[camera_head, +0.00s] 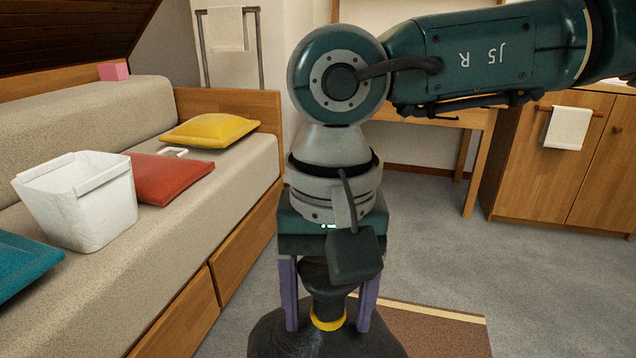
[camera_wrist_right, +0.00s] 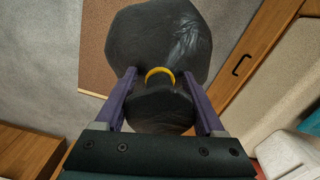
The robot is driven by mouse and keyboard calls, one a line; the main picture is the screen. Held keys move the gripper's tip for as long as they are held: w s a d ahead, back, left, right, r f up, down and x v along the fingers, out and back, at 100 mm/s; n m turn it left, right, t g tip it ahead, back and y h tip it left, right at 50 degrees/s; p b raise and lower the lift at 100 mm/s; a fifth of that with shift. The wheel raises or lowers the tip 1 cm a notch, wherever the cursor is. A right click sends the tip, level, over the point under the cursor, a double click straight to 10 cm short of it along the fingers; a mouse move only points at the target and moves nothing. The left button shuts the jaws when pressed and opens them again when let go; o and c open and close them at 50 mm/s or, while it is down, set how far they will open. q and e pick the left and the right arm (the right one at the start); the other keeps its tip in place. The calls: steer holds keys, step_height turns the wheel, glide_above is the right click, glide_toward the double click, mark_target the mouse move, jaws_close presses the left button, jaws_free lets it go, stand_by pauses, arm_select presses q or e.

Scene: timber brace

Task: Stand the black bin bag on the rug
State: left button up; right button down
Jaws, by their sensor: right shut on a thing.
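The black bin bag (camera_head: 275,335) hangs or stands below my right gripper, at the bottom of the head view. A yellow tie (camera_head: 328,319) rings its neck. My right gripper (camera_head: 328,310) points down, its two purple fingers shut on the neck. In the right wrist view the bag (camera_wrist_right: 150,40) fills the top middle, with the gripper (camera_wrist_right: 160,95) around its neck. The brown rug (camera_head: 440,328) lies behind and to the right of the bag in the head view, partly hidden by it. I cannot tell whether the bag touches the floor. My left gripper is out of view.
A beige sofa (camera_head: 225,210) with wooden drawers runs along the left. On it are a white bin (camera_head: 85,205), a red cushion (camera_head: 168,178), a yellow cushion (camera_head: 210,131) and a teal cushion (camera_head: 22,262). A wooden cabinet (camera_head: 545,165) stands at right. Grey floor (camera_head: 420,240) is clear between.

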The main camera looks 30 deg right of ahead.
steer(key=s+f+m+b, duration=0.1)
steer(key=s+f+b, duration=0.1)
steer(key=f+b, duration=1.5)
steer(key=s+d+f+m+b, duration=0.1)
steer(key=f+b, duration=1.6)
steer(key=f, duration=2)
steer(key=shift+s+m+b, duration=0.4)
steer(key=shift+s+m, duration=0.1)
steer(key=shift+s, duration=0.6)
steer(key=shift+c, duration=2.2)
jaws_free()
steer(key=shift+d+f, duration=0.1)
steer(key=shift+f, duration=0.05)
steer(key=o, duration=0.4)
steer(key=shift+o, duration=0.2)
